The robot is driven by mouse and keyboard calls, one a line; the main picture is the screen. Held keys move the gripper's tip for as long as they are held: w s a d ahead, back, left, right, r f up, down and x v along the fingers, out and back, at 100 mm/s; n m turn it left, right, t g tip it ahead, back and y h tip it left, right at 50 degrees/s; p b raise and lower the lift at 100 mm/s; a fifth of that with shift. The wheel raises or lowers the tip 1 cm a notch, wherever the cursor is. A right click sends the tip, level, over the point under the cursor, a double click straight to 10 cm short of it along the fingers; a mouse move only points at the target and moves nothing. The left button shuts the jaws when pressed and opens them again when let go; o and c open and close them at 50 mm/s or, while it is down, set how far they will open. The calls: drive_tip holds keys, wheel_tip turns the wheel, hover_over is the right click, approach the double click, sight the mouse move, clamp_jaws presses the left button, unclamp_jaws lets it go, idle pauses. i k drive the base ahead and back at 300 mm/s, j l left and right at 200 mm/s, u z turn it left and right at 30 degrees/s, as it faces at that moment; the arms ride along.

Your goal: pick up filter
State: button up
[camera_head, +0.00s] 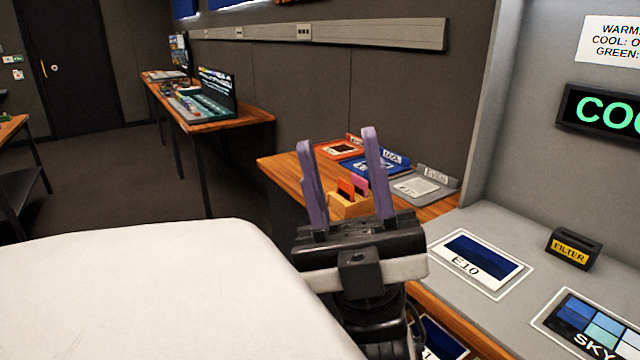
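A small black block (573,248) with a yellow "FILTER" label stands on the grey console at the right. I cannot tell whether it is the filter or a holder for one; its top seems to have a slot. Thin red and pink plates (359,185) stand upright in a small wooden holder (346,206) on the wooden table, partly behind my fingers. My gripper (338,140) has two purple fingers pointing up, spread apart with nothing held between them. It is left of the black block and clear of it.
The grey console (490,225) has an "E10" panel (483,262) and a "SKY" panel (590,325). Red, blue and grey labelled trays (424,188) lie on the wooden table (285,170). A green "COO" display (605,112) is on the right wall. Another desk (225,117) stands farther back.

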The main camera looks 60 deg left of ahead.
sight(345, 189)
drive_tip(key=u, duration=1.5)
